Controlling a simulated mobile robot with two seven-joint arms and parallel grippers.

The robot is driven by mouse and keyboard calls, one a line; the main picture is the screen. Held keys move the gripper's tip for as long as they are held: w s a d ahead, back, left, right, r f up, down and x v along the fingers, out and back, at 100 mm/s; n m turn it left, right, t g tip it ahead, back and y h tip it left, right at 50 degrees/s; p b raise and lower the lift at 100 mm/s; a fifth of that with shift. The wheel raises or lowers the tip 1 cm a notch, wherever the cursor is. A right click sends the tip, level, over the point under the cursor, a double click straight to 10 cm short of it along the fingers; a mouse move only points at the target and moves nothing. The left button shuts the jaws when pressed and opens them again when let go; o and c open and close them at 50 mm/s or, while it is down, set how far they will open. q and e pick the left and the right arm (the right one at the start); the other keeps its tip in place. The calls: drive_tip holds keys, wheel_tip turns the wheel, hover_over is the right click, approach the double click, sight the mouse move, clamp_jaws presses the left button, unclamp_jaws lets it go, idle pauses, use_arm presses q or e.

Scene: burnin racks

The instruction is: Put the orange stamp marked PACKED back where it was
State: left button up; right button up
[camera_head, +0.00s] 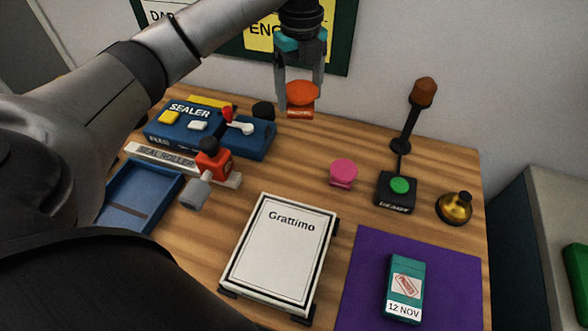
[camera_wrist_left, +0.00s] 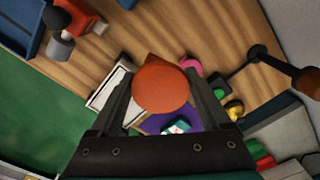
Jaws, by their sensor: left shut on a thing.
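The orange stamp (camera_head: 301,95) is held upright between the fingers of my left gripper (camera_head: 300,104), above the back of the wooden table. In the left wrist view the stamp's orange top (camera_wrist_left: 161,84) sits between the two fingers of the gripper (camera_wrist_left: 163,95). The marking on its lower part is too small to read. A pink stamp (camera_head: 343,173) stands on the table, lower and to the right of the held one. A teal box (camera_head: 405,281) with a red stamped mark and a "12 NOV" label lies on the purple mat (camera_head: 455,262). My right gripper is not in view.
A blue sealer (camera_head: 168,133), a red seal roller (camera_head: 214,163) and a blue tray (camera_head: 160,185) are on the left. A white "Grattimo" board (camera_head: 282,257) lies in front. A lamp post (camera_head: 411,118), a green button box (camera_head: 397,192) and a brass bell (camera_head: 455,207) stand on the right.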

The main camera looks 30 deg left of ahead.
use_arm(q)
drive_tip(key=m, duration=0.1)
drive_tip(key=a+m, duration=0.1)
drive_tip(key=shift+w+a+f+m, duration=0.2)
drive_tip(key=shift+w+a+m, duration=0.1)
drive_tip(key=shift+m, duration=0.1)
drive_tip(key=shift+f, duration=0.2)
wheel_tip(320, 180, down, 20)
drive_tip(key=b, duration=0.4)
drive_tip(key=shift+a+r, duration=0.1)
drive_tip(key=shift+r, duration=0.1)
drive_tip(key=shift+f, duration=0.15)
drive_tip(key=o, duration=0.9)
wheel_tip(320, 180, up, 12)
drive_tip(key=shift+r+p, duration=0.15)
drive_tip(key=shift+p, duration=1.1)
